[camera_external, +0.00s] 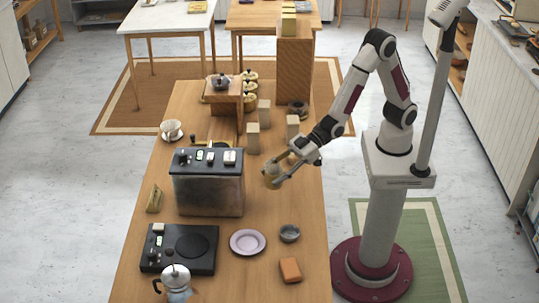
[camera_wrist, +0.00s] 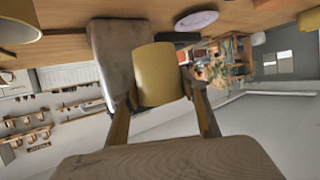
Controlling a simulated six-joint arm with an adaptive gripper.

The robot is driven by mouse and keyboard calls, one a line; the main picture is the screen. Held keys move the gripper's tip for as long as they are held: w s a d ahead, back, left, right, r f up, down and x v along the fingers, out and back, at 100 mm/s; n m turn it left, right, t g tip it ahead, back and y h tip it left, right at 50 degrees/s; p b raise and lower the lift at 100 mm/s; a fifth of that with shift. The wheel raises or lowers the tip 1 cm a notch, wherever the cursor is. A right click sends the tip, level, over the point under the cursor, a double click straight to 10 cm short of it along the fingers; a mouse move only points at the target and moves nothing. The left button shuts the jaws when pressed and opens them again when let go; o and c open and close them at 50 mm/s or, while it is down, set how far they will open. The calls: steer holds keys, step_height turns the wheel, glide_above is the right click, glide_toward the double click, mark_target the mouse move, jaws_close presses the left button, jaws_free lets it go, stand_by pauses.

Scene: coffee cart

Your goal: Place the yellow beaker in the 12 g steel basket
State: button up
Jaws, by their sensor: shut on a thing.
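My gripper (camera_external: 279,181) hangs over the right side of the wooden table, shut on a yellow beaker (camera_external: 271,170). In the wrist view the beaker (camera_wrist: 158,75) sits between the two fingers, held above the table. A small grey metal-looking round cup (camera_external: 289,233) stands on the table, nearer the camera than my gripper. A dark round vessel (camera_external: 298,108) stands farther back. No label can be read, so I cannot tell which, if either, is the 12 g steel basket.
A boxy machine (camera_external: 207,182) stands left of my gripper. A lilac plate (camera_external: 248,242), an orange block (camera_external: 290,270), a black hotplate unit (camera_external: 180,249) and a moka pot (camera_external: 176,279) are nearer the camera. Pale wooden blocks (camera_external: 253,138) and a tall brown stand (camera_external: 294,68) are behind.

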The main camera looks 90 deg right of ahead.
steer(key=s+a+r+n+y, duration=0.1)
steer(key=s+a, duration=0.1)
steer(key=a, duration=0.5)
steer(key=s+a+r+n+g+y, duration=0.1)
steer(key=s+a+r, duration=0.1)
steer(key=a, duration=0.6)
steer(key=shift+s+g, duration=0.3)
steer(key=shift+s, duration=0.4)
steer(key=shift+a+f, duration=0.1)
glide_above(290, 236)
step_height(290, 236, down, 6)
steer(key=shift+w+f, duration=0.1)
steer(key=shift+f, duration=0.05)
steer(key=shift+f, duration=1.75)
steer(key=shift+f, duration=0.35)
